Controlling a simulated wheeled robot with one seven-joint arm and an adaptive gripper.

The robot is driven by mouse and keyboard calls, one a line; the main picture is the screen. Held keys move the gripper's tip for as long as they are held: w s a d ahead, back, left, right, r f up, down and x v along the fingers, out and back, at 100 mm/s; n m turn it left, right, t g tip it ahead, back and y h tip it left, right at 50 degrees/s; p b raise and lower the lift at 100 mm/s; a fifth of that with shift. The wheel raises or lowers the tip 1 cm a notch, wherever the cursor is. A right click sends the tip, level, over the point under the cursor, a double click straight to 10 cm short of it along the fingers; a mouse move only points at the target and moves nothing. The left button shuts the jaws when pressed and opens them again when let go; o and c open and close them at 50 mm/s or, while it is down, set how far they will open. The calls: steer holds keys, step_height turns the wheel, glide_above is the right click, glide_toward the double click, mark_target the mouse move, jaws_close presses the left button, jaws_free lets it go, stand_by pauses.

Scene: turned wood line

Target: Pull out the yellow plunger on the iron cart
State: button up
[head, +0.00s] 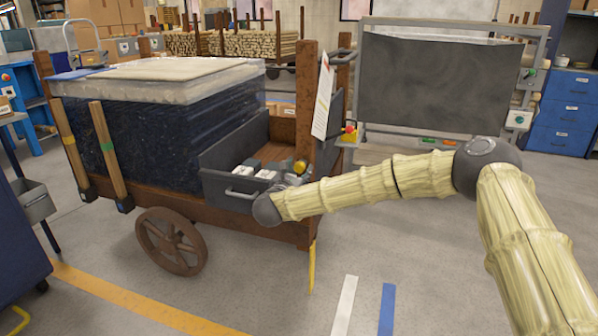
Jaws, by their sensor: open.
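The rust-brown cart (232,216) stands left of centre with spoked wheels and upright posts. A small round yellow piece (300,166), which looks like the plunger's knob, shows at the cart's right end, beside the dark grey open drawer or bin. My arm, in a pale yellow ribbed cover, reaches in from the right to a dark wrist joint. My gripper (292,179) is open at the yellow piece, partly hidden behind my forearm. I cannot tell whether its fingers touch the piece or lie around it.
The grey bin (232,158) holds several white and dark blocks. A wrapped dark load (150,135) fills the cart's left part. A white sheet (323,95) hangs by the right post. A red-topped yellow button (349,131) is close by. The floor in front is clear.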

steer(key=shift+x, duration=1.05)
steer(key=shift+c, duration=0.3)
